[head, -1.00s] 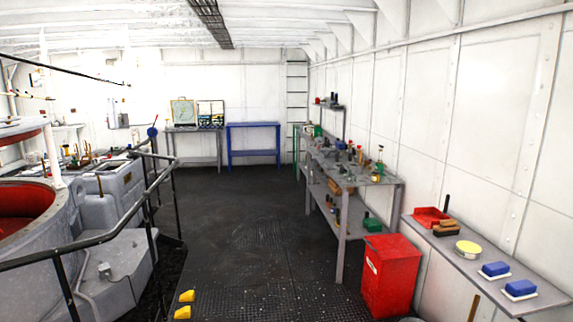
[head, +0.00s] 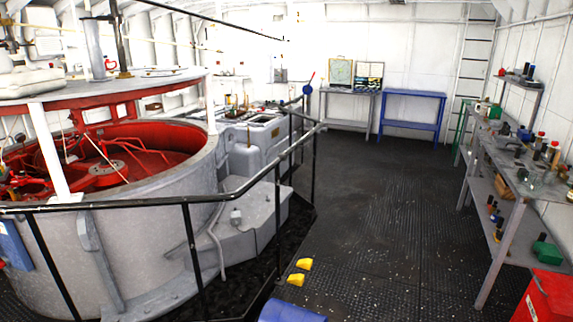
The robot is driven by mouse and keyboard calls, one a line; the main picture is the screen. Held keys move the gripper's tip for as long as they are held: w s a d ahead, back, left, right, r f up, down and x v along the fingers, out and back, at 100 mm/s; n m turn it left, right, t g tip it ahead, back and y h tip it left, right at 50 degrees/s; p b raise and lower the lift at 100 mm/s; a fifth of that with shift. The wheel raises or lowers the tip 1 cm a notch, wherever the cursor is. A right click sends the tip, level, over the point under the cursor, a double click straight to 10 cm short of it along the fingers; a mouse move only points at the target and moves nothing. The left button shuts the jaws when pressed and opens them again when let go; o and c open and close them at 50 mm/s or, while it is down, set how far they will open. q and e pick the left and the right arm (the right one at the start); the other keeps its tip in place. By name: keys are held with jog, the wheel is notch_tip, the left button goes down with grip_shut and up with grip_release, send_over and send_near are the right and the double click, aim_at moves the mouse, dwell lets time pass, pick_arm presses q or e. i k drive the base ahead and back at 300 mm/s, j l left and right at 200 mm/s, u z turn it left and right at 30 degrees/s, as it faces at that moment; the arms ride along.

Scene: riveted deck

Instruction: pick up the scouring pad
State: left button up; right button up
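I cannot make out a scouring pad in the head view. Neither of my grippers shows in the head view.
A grey workbench (head: 502,193) with tools runs along the right wall. A red cabinet (head: 546,298) stands at the lower right. Black railing (head: 250,187) guards the big round tank (head: 150,230) at left. Yellow blocks (head: 304,263) lie beside it. The dark deck (head: 390,215) between is clear.

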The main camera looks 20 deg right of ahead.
aim_at(522, 173)
jog(key=i+l+z, duration=0.25)
jog(key=l+z, duration=0.15)
jog(key=i+l+z, duration=0.3)
jog(key=z, duration=0.15)
jog(key=i+l+z, duration=0.25)
jog(key=z, duration=0.15)
jog(key=i+l+z, duration=0.1)
jog(key=i+z, duration=0.45)
jog(key=i, duration=1.5)
jog(key=i+j+z, duration=0.2)
jog(key=i, duration=0.3)
jog(key=i+z, duration=0.2)
jog(key=i, duration=0.35)
jog(key=i+j+z, duration=0.2)
jog(key=i, duration=0.3)
jog(key=j, duration=0.1)
